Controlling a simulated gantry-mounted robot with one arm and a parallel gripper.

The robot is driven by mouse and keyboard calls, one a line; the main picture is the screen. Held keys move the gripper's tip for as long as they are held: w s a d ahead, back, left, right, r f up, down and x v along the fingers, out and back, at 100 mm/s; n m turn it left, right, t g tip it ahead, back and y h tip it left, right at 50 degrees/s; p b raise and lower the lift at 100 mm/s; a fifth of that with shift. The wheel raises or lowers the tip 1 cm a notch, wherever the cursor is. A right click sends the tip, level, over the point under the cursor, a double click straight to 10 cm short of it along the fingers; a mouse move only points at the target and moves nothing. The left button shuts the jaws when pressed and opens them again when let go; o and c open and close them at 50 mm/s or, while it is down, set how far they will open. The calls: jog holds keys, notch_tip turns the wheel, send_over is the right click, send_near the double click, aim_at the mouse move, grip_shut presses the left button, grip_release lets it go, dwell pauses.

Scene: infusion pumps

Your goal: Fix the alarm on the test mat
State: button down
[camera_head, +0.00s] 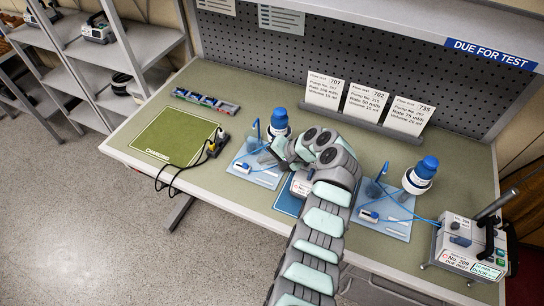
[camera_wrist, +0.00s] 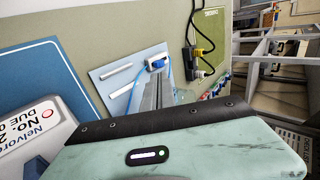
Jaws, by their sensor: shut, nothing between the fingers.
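The blue test mat (camera_head: 287,203) lies at the middle of the bench, mostly hidden by my arm; it also shows in the wrist view (camera_wrist: 45,60). A pale pump (camera_head: 301,184) stands on it, largely covered by my arm. In the wrist view the pump (camera_wrist: 30,140) shows only a corner, with a cut-off label reading "Nelvore", "No. 2" and "DUE" beside a red dot. Its screen and any alarm light are hidden. My gripper (camera_wrist: 160,78) is shut and empty, over the left light-blue tray, apart from the pump.
The left tray (camera_head: 240,174) and right tray (camera_head: 393,229) hold tubing and blue-capped bottles. Three cards (camera_head: 365,103) stand behind. Pump 209 (camera_head: 468,240) sits at the right end. The green charging mat (camera_head: 172,135) is clear, with black cables (camera_head: 178,178) at its edge.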

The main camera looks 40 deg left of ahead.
aim_at(247, 165)
jog(key=shift+b+x, duration=0.4)
jog(key=shift+x, duration=3.15)
jog(key=shift+w, duration=0.15)
